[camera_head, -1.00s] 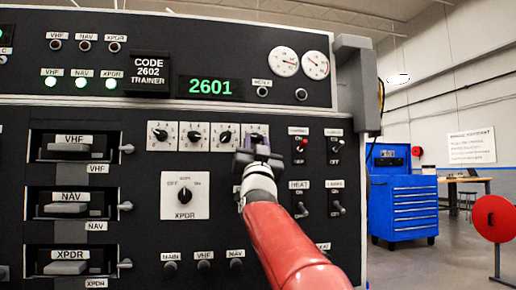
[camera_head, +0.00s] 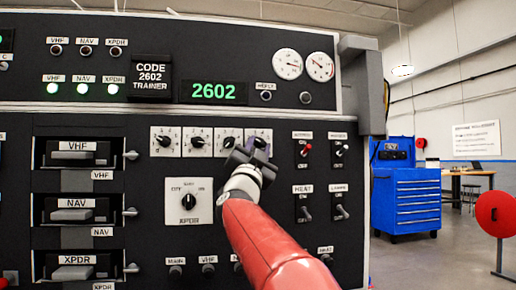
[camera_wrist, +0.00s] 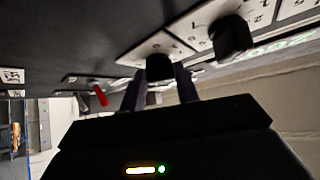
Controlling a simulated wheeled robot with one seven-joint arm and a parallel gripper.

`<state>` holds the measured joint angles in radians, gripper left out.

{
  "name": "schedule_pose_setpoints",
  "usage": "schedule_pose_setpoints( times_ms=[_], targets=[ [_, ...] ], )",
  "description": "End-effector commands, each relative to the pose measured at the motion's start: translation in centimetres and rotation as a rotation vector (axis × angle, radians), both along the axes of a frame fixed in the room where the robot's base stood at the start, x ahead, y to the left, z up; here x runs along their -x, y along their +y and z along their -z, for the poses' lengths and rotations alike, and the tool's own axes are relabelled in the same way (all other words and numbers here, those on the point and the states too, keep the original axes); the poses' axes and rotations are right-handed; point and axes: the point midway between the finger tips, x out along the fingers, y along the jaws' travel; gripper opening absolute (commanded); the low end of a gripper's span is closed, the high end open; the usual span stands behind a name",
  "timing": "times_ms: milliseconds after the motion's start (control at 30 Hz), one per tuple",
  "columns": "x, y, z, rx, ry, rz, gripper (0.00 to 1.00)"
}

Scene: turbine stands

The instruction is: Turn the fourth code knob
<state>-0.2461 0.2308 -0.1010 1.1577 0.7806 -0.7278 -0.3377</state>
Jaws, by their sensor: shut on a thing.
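Four white-plated code knobs stand in a row on the black panel, and the first three, such as the third knob (camera_head: 229,142), show uncovered. My gripper (camera_head: 254,149) is at the rightmost, fourth plate and largely hides its knob in the head view. In the wrist view the black fourth knob (camera_wrist: 159,68) sits between the two fingers of my gripper (camera_wrist: 161,88), which is shut on it. The green display (camera_head: 213,91) reads 2602. The placard (camera_head: 150,77) reads CODE 2602 TRAINER.
A mode dial marked XPDR (camera_head: 188,200) sits below the knobs. Toggle switches, including one with a red tip (camera_head: 307,150), stand to the right of my gripper. A blue tool cabinet (camera_head: 406,203) and open floor lie to the panel's right.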

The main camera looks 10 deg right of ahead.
Motion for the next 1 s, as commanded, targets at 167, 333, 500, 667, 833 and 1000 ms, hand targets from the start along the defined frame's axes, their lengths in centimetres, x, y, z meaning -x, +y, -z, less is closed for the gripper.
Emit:
schedule_pose_setpoints(
  times_ms=[167,333,500,667,833,1000],
  targets=[
    [0.1,0.0,-0.1,0.001,-0.002,0.0,0.37],
    [0.0,0.0,-0.1,0.001,-0.002,0.0,0.53],
    [0.0,0.0,0.0,0.001,-0.001,0.0,0.53],
    [0.6,0.3,0.7,0.0,0.0,-0.002,0.53],
    [2.6,1.3,2.5,-0.001,-0.001,-0.002,0.53],
    [4.5,2.3,4.0,0.001,-0.001,-0.002,0.53]
  ],
)
